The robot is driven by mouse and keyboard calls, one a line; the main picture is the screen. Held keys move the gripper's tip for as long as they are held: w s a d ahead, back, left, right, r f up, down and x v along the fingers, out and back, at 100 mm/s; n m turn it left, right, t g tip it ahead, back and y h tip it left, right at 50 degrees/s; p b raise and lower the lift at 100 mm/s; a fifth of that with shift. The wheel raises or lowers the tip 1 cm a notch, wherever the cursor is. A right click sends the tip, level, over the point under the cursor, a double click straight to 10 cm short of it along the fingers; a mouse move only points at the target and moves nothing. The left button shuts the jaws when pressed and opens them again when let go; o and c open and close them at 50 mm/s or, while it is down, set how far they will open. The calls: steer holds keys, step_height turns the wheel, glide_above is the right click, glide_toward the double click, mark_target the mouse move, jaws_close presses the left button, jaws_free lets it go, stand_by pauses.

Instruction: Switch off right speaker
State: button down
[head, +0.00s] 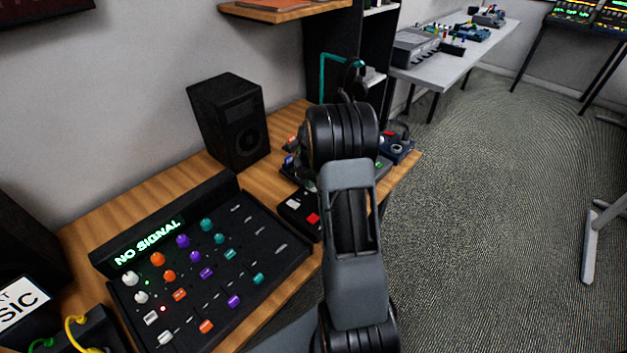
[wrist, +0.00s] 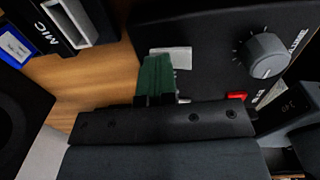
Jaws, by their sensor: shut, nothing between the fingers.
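The right speaker (head: 228,120), a black box with a round cone, stands on the wooden desk against the wall in the head view. A dark body with a round cone shows at the left edge of the wrist view (wrist: 14,125). In the wrist view my gripper (wrist: 158,62) is shut and empty, its green fingertips over the edge of a black box (wrist: 215,70). The box carries a white piece (wrist: 178,54) just past the tips, a grey knob (wrist: 264,56) and a red switch (wrist: 237,97). I cannot tell whether the tips touch it. My arm hides the gripper in the head view.
A mixer (head: 200,260) with coloured knobs and a NO SIGNAL display fills the desk's front. Beside it is a small black box with white and red pieces (head: 299,214). Several small devices (head: 396,146) crowd the desk's far end. Carpeted floor (head: 480,230) on the right is open.

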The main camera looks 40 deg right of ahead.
steer(key=shift+s+f, duration=0.35)
steer(key=shift+s, duration=0.1)
steer(key=shift+s+d+r, duration=0.1)
steer(key=shift+s+d, duration=0.1)
steer(key=shift+s, duration=0.35)
step_height(320, 180, up, 14)
steer(key=p, duration=0.3)
steer(key=shift+s+r, duration=0.15)
steer(key=shift+r, duration=0.05)
steer(key=shift+d, duration=0.1)
steer(key=shift+m, duration=0.3)
